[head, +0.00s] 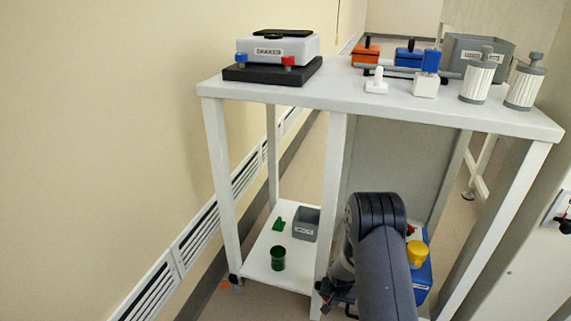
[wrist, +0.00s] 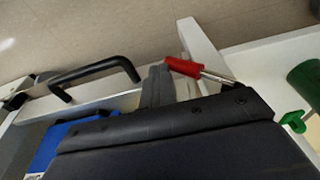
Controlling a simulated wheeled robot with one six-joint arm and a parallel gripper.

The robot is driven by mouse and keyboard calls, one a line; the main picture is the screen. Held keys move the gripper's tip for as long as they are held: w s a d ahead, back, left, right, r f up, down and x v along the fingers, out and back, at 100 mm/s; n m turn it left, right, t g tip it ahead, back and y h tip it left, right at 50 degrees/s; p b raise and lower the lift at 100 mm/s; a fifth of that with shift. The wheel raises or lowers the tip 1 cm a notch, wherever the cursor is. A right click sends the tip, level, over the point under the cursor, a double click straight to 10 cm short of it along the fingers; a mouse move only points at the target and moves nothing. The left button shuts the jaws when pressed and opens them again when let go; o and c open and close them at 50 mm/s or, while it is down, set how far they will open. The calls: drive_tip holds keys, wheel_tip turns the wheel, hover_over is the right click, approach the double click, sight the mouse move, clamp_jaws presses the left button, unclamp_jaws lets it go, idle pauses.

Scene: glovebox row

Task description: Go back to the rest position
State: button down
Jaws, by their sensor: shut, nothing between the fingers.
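My gripper (head: 336,292) is low at the front of the white cart, near its lower shelf and front middle leg. In the head view my arm hides much of it and the shelf behind. In the wrist view its shut grey fingers (wrist: 157,84) show past the dark wrist body, with nothing seen held between them. A red-handled tool with a metal shaft (wrist: 185,68) lies just beyond the fingertips, by a white cart part. I cannot tell whether the fingers touch it.
The white cart (head: 215,88) carries a shaker (head: 278,50) and several items on top. Below are a green cup (head: 278,258), a grey bin (head: 305,222) and a blue box (head: 424,275); a black handle (wrist: 95,72) shows too. A wall (head: 100,120) stands left.

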drive_tip(key=shift+g+h, duration=0.3)
drive_tip(key=shift+h, duration=0.6)
drive_tip(key=p+v, duration=0.1)
drive_tip(key=v, duration=0.1)
drive_tip(key=w+p+v, duration=0.1)
drive_tip(key=v, duration=0.1)
drive_tip(key=p+v, duration=0.1)
drive_tip(key=v, duration=0.1)
drive_tip(key=shift+w+a+r, duration=0.1)
drive_tip(key=shift+a+r, duration=0.15)
drive_tip(key=shift+r, duration=0.15)
drive_tip(key=shift+a+r+h+p, duration=0.15)
drive_tip(key=shift+h+p, duration=0.15)
drive_tip(key=shift+h, duration=0.2)
drive_tip(key=shift+w+r, duration=0.1)
